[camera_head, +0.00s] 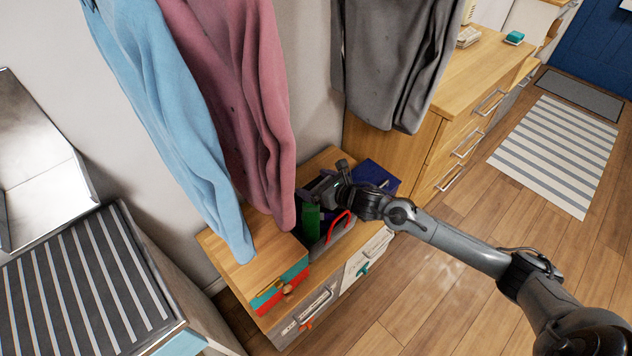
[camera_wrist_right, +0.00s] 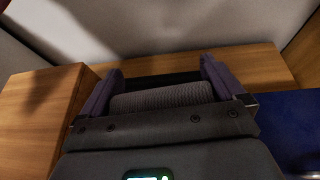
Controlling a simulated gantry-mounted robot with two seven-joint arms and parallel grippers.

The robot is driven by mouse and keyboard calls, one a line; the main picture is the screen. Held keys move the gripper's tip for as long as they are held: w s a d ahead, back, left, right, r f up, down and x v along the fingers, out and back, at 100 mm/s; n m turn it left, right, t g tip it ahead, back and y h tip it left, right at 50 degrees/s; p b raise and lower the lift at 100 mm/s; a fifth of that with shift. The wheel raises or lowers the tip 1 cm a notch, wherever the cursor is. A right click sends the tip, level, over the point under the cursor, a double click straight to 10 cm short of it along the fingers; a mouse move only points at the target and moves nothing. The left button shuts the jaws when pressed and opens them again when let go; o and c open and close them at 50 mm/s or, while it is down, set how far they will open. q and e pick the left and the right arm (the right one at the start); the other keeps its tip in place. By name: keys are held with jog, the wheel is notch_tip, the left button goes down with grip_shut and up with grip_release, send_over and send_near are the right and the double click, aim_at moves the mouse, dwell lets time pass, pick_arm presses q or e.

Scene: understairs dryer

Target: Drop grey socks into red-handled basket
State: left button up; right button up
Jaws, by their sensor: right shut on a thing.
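A basket with a red handle (camera_head: 338,227) stands on the low wooden bench, its front grey. My right gripper (camera_head: 320,188) is above the basket's back part, by the wall. In the right wrist view its two purple-padded fingers (camera_wrist_right: 160,78) are shut on a grey ribbed piece that looks like the grey socks (camera_wrist_right: 160,98). The socks cannot be made out in the head view, where the gripper and arm hide part of the basket. My left gripper is not in view.
Blue (camera_head: 170,110) and pink (camera_head: 245,100) garments hang close left; grey trousers (camera_head: 392,65) hang behind. Wooden drawers (camera_head: 445,135) stand at right.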

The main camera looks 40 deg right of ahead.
jog(key=o, duration=0.6)
jog(key=shift+o, duration=0.2)
jog(key=p+v, duration=0.1)
jog(key=v, duration=0.9)
jog(key=shift+s+r+p, duration=0.2)
jog(key=shift+s+p, duration=0.15)
jog(key=shift+p, duration=0.05)
